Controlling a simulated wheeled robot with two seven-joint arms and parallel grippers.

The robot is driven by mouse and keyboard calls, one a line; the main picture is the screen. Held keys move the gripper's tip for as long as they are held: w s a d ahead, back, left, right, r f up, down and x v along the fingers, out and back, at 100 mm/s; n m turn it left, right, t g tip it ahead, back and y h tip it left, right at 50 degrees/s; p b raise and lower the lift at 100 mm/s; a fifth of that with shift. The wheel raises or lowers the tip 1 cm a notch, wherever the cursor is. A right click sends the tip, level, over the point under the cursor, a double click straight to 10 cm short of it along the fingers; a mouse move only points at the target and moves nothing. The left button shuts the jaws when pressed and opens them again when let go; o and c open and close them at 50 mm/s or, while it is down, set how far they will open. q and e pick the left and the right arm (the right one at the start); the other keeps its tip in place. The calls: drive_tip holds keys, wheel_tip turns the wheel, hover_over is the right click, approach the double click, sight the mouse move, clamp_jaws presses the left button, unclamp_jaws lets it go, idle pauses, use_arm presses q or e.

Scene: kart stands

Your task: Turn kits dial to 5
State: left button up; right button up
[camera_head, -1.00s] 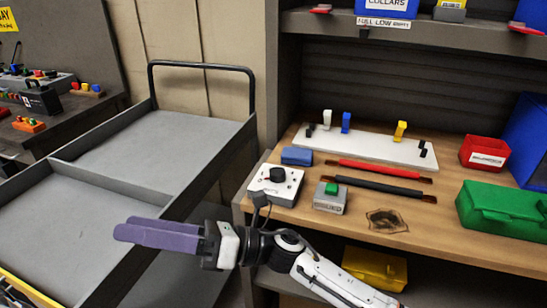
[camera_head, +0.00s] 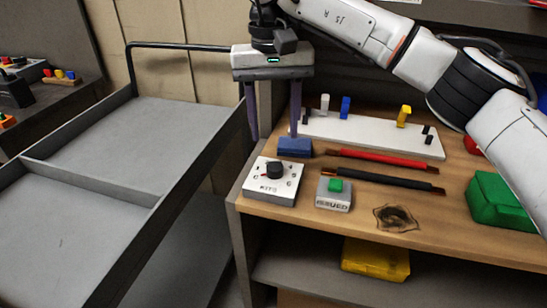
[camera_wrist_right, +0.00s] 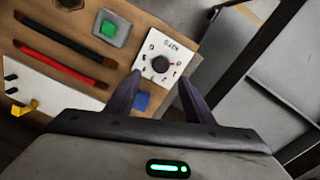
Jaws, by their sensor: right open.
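The kits dial is a black knob (camera_head: 274,170) on a white square plate (camera_head: 270,188) marked KITS with numbers around it. It sits at the front left corner of the wooden shelf. In the right wrist view the knob (camera_wrist_right: 160,63) lies ahead, between the fingertips in the picture. My right gripper (camera_head: 273,138) is open, fingers pointing down, behind and above the dial, apart from it. One finger is near the blue block (camera_head: 295,147). The knob's exact pointer setting is too small to tell. My left gripper is not in view.
A grey box with a green button (camera_head: 335,193), marked ISSUED, stands right of the dial. Red (camera_head: 382,160) and black (camera_head: 383,181) bars lie behind it. A white board with pegs (camera_head: 370,136) is further back. A grey cart (camera_head: 150,130) stands at left.

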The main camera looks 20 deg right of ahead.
sight(275, 166)
wheel_tip(275, 166, down, 9)
drive_tip(key=shift+r, duration=0.1)
idle(0.3)
drive_tip(key=c, duration=1)
drive_tip(key=shift+c, duration=0.2)
